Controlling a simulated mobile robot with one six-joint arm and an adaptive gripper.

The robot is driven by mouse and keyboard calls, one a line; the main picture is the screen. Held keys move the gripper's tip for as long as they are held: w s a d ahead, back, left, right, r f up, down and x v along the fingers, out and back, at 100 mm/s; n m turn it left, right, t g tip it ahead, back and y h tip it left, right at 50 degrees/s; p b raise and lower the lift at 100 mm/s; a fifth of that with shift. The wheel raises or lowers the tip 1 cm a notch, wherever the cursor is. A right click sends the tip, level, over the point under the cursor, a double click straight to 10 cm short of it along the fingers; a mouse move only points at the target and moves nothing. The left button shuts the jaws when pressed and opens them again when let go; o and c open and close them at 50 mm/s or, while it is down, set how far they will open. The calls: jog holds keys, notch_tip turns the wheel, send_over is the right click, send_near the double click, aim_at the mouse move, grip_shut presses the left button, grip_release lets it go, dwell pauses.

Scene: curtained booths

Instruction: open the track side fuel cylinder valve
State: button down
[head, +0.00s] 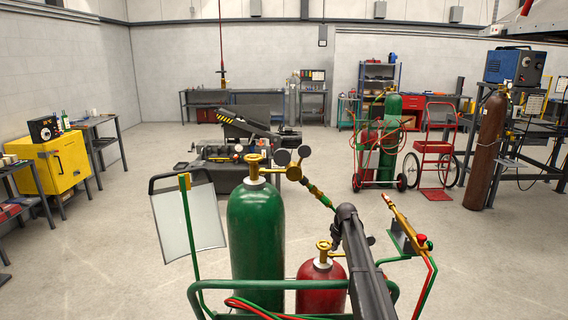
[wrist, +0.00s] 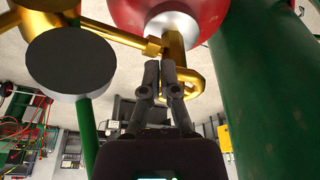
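A short red cylinder (head: 320,285) stands in the near cart, right of a taller green cylinder (head: 256,235). Its brass valve (head: 323,247) is on top; in the head view my dark arm covers the area just right of it. The wrist view shows the red cylinder (wrist: 205,12) upside down at the top, its brass valve handle (wrist: 194,82) below it. My gripper (wrist: 160,64) has its fingertips close together, right at the brass valve. The handle loop shows beside and behind the right finger. I see nothing clearly pinched; exact contact cannot be told.
A round gauge (wrist: 68,62) is close left of my fingers, and the green cylinder (wrist: 262,90) is close right. The cart's green rail (head: 240,285) and a torch (head: 405,222) flank the red cylinder. Another cart (head: 378,150) stands farther back. Open floor lies right.

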jog(key=shift+w, duration=0.2)
dwell(0.4)
jog(key=shift+s+d, duration=0.3)
jog(key=shift+d, duration=0.1)
dwell(0.4)
jog(key=w+p+v, duration=0.1)
jog(key=p+v, duration=0.5)
jog(key=shift+a, duration=0.35)
jog(key=shift+w+r, duration=0.1)
jog(key=shift+r, duration=0.05)
